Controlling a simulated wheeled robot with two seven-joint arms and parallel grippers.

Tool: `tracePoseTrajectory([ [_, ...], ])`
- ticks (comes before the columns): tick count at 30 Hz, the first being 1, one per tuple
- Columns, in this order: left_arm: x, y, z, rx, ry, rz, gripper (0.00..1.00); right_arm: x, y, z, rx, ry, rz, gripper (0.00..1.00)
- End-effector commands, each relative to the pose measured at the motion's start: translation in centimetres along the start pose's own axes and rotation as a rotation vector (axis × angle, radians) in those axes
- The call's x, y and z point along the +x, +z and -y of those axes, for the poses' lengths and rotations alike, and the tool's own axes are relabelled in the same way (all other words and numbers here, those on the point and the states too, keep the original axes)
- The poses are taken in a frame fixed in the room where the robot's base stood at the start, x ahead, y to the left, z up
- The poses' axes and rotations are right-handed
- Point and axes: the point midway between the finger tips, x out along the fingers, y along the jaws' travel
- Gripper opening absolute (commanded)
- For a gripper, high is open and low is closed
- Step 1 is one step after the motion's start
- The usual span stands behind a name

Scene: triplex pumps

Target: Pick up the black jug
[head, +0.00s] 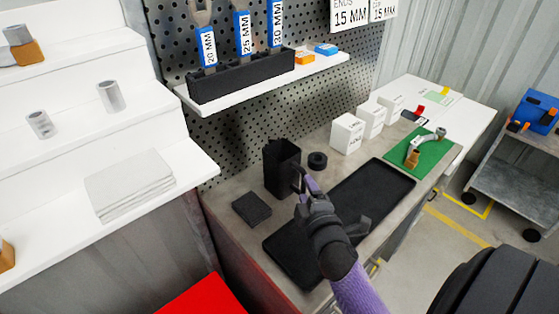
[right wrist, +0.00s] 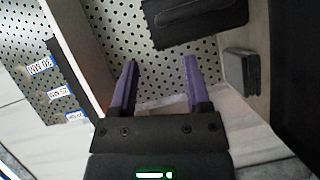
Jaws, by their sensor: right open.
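The black jug (head: 281,165) stands upright on the grey bench, an open-topped dark container with its handle on the near right side. My right gripper (head: 308,184) reaches up from the bottom of the head view, its purple fingers just right of the jug's handle. In the right wrist view, the purple fingers (right wrist: 158,85) are spread with nothing between them. A dark shape that looks like the jug (right wrist: 195,14) lies above the fingertips, cut off by the top edge. Whether a finger touches the handle cannot be told. My left gripper is not in view.
A dark square pad (head: 251,208) lies left of the jug and a black ring (head: 317,161) right of it. A black tray (head: 393,183) lies under and beside my right arm. White boxes (head: 347,133) stand behind. A white shelf (head: 208,107) overhangs from the pegboard.

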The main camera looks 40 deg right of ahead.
Motion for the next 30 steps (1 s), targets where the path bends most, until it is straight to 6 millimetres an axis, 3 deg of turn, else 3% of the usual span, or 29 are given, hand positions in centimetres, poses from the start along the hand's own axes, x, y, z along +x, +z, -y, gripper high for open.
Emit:
tracePoseTrajectory([
  [12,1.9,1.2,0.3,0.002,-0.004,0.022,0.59,7.7,0.4,0.5,0.000,0.001,0.000,0.61],
  [20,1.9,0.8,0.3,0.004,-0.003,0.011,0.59,8.5,0.3,0.2,0.000,0.000,0.000,0.61],
  [21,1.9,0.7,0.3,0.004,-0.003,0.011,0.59,8.5,0.3,0.2,0.000,0.000,0.000,0.59],
  [30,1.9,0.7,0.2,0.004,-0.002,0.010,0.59,8.5,0.3,0.2,0.000,0.000,0.000,0.00],
])
